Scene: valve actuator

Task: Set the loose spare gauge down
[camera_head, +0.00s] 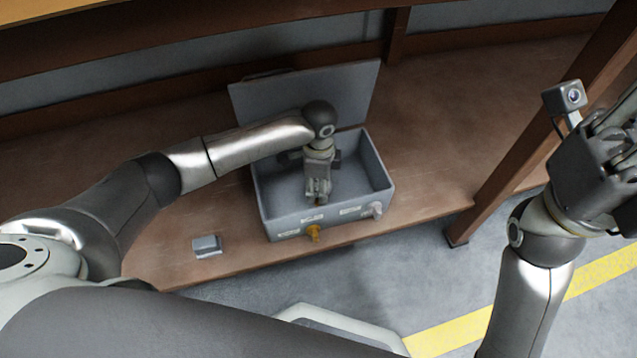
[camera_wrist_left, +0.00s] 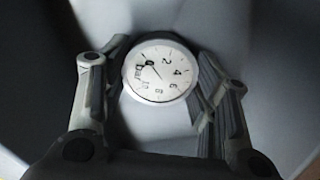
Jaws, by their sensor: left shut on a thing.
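The loose spare gauge (camera_wrist_left: 160,72) shows in the left wrist view as a round white dial marked "bar". It sits between the two fingers of my left gripper (camera_wrist_left: 160,95), which is shut on it. In the head view my left gripper (camera_head: 318,190) points down inside the open grey box (camera_head: 380,190). The gauge cannot be made out there, hidden by the gripper. Whether it touches the box floor cannot be told. My right gripper (camera_head: 612,135) is raised at the right edge, away from the box, partly cut off by the frame.
The box's lid (camera_head: 350,95) stands open at the back. Its front carries labels, an orange fitting (camera_head: 313,233) and a pale pink one (camera_head: 376,210). A small grey block (camera_head: 206,246) lies on the brown shelf (camera_head: 440,150) to the left. A brown post (camera_head: 540,125) stands on the right.

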